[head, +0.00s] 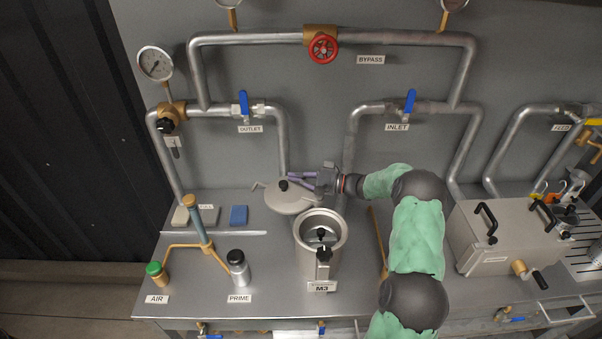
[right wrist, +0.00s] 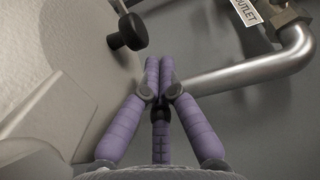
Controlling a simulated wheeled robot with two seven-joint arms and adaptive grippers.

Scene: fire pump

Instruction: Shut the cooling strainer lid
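The cooling strainer (head: 307,258) is a pale round pot labelled M3. Its mouth is uncovered, and a black-knobbed part shows inside. Its round lid (head: 287,201) stands open behind and to the left of the pot, with a black knob (head: 284,185) on it. In the right wrist view the lid (right wrist: 75,60) fills the left side, its knob (right wrist: 128,32) near the top. My right gripper (head: 291,179) is beside the lid's back right side, purple fingers pointing left. In the right wrist view its fingertips (right wrist: 159,62) are together and empty; whether they touch the lid is unclear.
Steel pipes with the OUTLET valve (head: 243,104) and INLET valve (head: 409,103) run along the wall behind. A capped PRIME bottle (head: 239,268) stands left of the pot. A grey box (head: 507,236) with black handles stands at the right. A blue block (head: 239,215) lies left of the lid.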

